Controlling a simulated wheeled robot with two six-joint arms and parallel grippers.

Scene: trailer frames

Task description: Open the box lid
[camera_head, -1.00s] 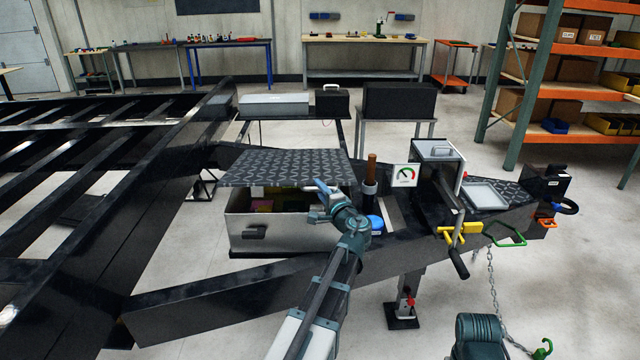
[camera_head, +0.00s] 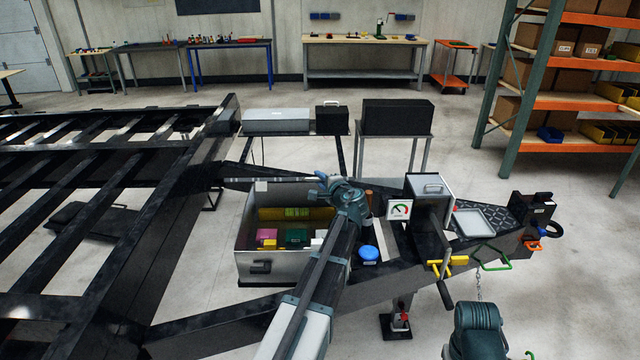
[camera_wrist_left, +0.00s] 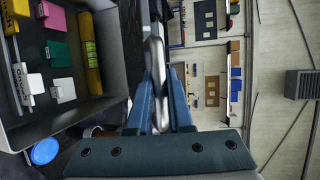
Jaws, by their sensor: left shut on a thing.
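The box (camera_head: 296,265) is a silver-grey open case on the trailer frame, with a dark latch on its front. Its lid (camera_head: 275,180) is raised and seen nearly edge-on as a thin dark band above the back of the box. My left gripper (camera_head: 330,182) is at the lid's right end. In the left wrist view, the blue fingers (camera_wrist_left: 160,112) are shut on a grey edge of the lid (camera_wrist_left: 154,60). Pink, green, white and yellow items (camera_head: 310,213) show inside the box.
A blue round cap (camera_head: 369,253), a gauge (camera_head: 399,209) and a silver case (camera_head: 430,198) stand right of the box. Black frame rails run at the left. Tables with cases stand behind; orange shelving (camera_head: 570,145) is at the right.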

